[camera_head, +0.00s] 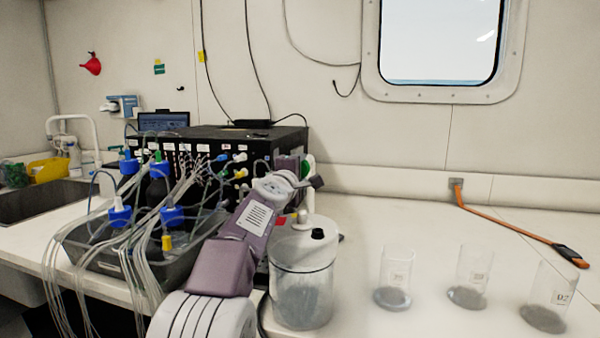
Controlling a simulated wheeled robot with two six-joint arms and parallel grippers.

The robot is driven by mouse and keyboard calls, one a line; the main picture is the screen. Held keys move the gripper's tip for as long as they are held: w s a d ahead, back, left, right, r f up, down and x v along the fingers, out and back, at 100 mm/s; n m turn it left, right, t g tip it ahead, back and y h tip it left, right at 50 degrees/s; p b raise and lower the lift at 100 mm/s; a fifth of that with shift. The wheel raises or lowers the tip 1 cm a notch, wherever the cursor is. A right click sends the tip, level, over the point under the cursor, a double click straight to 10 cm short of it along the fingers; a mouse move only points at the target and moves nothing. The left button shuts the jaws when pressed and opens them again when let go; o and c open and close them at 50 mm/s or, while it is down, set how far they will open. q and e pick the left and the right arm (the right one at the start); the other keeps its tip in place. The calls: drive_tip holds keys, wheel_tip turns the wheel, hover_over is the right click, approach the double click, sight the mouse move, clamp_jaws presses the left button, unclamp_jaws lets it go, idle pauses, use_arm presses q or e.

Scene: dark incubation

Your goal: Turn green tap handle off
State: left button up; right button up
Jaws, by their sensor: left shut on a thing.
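My left arm reaches in from the bottom. Its gripper (308,178) is at the right end of the black box, above a clear lidded vessel (302,285). A small green part, the green tap handle (305,168), shows right at the fingers. The gripper is shut on it, though the fingers and wrist hide most of the handle, and its turn angle cannot be told. My right gripper is not in view.
The black box (215,132) has many tubes running to blue-capped bottles in a grey tray (100,262). Three clear beakers, one here (395,278), stand at right. An orange strap (510,222) lies behind them. The counter between is clear.

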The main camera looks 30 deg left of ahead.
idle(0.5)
use_arm(q)
drive_tip(key=o, duration=1.4)
